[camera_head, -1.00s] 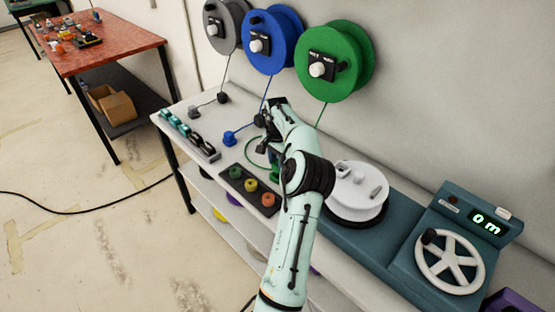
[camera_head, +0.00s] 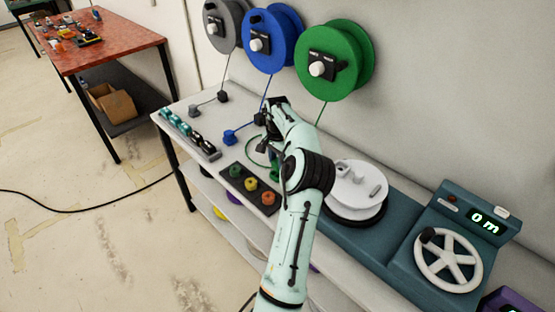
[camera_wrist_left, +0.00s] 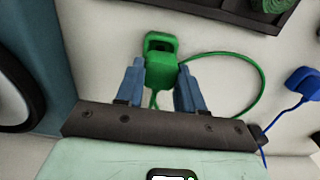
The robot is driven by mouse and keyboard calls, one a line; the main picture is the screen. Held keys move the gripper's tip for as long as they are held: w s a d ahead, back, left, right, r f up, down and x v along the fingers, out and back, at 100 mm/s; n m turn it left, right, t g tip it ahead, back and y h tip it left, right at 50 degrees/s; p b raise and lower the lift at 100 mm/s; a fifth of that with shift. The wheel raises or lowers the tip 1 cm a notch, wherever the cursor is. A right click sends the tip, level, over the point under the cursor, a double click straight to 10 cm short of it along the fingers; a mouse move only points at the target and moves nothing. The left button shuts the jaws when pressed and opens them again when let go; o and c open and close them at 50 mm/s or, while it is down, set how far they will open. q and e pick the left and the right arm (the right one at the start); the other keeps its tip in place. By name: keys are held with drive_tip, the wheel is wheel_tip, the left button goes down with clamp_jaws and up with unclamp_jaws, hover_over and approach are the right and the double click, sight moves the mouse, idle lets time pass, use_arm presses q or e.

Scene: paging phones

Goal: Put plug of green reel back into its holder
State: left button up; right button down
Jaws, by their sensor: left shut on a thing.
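The green reel (camera_head: 330,60) hangs on the wall, and its green cord runs down behind my left arm. In the left wrist view, my left gripper (camera_wrist_left: 160,68) is shut on the green plug (camera_wrist_left: 160,62), with one blue finger on each side of it. The plug's cord loops away to the right over the pale bench top. In the head view, my arm hides most of the gripper, and a bit of the green plug (camera_head: 275,172) shows beside it. I cannot make out the green plug's holder. My right gripper is out of view.
The blue plug (camera_head: 229,137) and grey plug (camera_head: 194,111) sit on the bench. A white spool (camera_head: 357,190) and a teal machine with a handwheel (camera_head: 450,262) stand to the right.

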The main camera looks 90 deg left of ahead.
use_arm(q)
drive_tip(key=shift+f+b, duration=0.4)
drive_tip(key=shift+f, duration=0.5)
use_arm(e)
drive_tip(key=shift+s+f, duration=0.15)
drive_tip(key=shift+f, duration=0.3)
use_arm(q)
drive_tip(key=shift+f, duration=0.4)
drive_tip(key=o, duration=1.5)
drive_tip(key=shift+c, duration=0.2)
drive_tip(key=shift+r, duration=0.15)
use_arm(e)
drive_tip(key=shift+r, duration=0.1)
use_arm(q)
wheel_tip(320, 180, up, 5)
drive_tip(key=p, duration=0.4)
drive_tip(key=shift+r, duration=0.1)
drive_tip(key=shift+r+p, duration=1.6)
drive_tip(key=shift+r, duration=0.25)
drive_tip(key=shift+w, duration=0.1)
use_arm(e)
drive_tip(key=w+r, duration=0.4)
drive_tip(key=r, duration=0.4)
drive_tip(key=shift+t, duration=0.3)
